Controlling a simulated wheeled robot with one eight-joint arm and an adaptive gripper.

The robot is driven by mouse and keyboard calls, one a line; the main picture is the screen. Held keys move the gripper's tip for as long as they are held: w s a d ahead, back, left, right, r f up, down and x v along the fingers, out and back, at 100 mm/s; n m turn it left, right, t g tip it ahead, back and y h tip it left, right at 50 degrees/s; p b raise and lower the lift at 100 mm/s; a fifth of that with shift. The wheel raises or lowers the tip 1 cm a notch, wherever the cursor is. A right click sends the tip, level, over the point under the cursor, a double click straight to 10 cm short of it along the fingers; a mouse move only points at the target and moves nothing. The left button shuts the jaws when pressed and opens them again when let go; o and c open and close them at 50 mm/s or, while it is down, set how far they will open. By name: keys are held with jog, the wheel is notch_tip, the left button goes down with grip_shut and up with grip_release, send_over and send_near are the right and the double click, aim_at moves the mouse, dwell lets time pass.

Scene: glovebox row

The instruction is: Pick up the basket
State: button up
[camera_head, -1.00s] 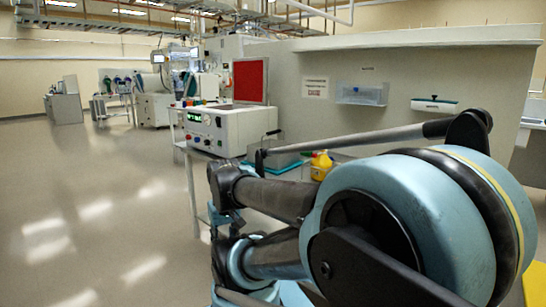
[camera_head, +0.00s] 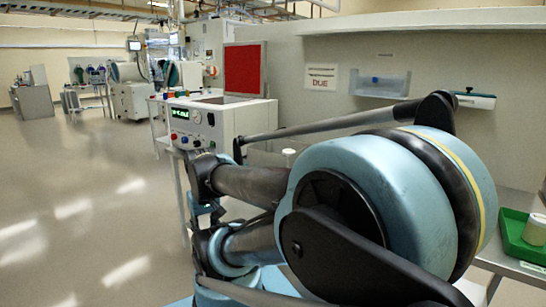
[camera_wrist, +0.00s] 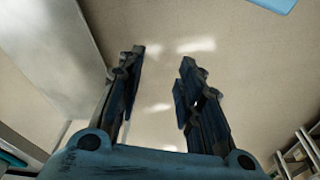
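My gripper (camera_wrist: 161,58) shows in the wrist view with its two fingers apart, open and empty above a pale floor. In the head view my arm fills the middle and right and hides much of the bench behind it. I cannot make out a basket for certain. A shallow green tray (camera_head: 515,250) with a pale, lidded pot (camera_head: 536,229) in it sits on a bench at the right edge. My gripper is not touching it.
A grey partition (camera_head: 440,60) carries a clear wall holder (camera_head: 379,84). Open floor (camera_head: 80,220) lies to the left.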

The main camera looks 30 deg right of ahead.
jog(key=shift+w+a, duration=0.15)
jog(key=shift+w, duration=0.25)
